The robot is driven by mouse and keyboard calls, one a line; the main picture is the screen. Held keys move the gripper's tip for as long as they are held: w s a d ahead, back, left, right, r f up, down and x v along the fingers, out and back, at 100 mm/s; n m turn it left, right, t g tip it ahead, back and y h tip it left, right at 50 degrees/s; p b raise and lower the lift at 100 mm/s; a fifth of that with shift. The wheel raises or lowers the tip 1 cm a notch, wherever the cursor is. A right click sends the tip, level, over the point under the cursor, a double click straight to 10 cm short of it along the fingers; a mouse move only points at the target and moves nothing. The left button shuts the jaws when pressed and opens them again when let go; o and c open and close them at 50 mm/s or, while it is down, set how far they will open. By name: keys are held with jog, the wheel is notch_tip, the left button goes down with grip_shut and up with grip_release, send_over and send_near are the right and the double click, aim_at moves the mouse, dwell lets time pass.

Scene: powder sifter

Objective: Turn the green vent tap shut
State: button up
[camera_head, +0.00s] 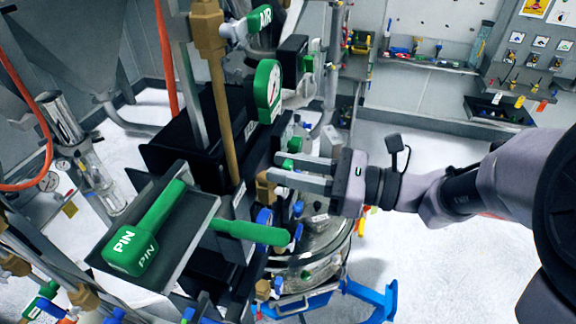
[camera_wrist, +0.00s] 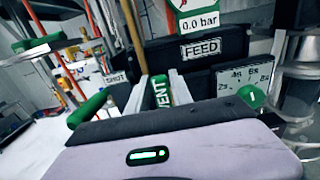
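The green vent tap (camera_wrist: 161,92), with VENT in white on its handle, shows in the wrist view between the two fingers of my gripper (camera_wrist: 160,84). The handle points roughly up and down in that view. The fingers are apart, one on each side of it, and I see no clear contact. In the head view my gripper (camera_head: 273,167) reaches in from the right, its fingers parallel with a gap between them. I cannot make out the vent handle there for certain among the fittings by the fingertips.
A green gauge (camera_head: 267,91) stands above the gripper; it reads 0.0 bar in the wrist view. A FEED plate (camera_wrist: 201,48) is behind the tap. A tray (camera_head: 181,245) with a green PIN handle (camera_head: 144,229) is at lower left. Another green lever (camera_head: 248,231) lies below the fingers.

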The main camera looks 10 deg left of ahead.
grip_shut()
dwell(1.1)
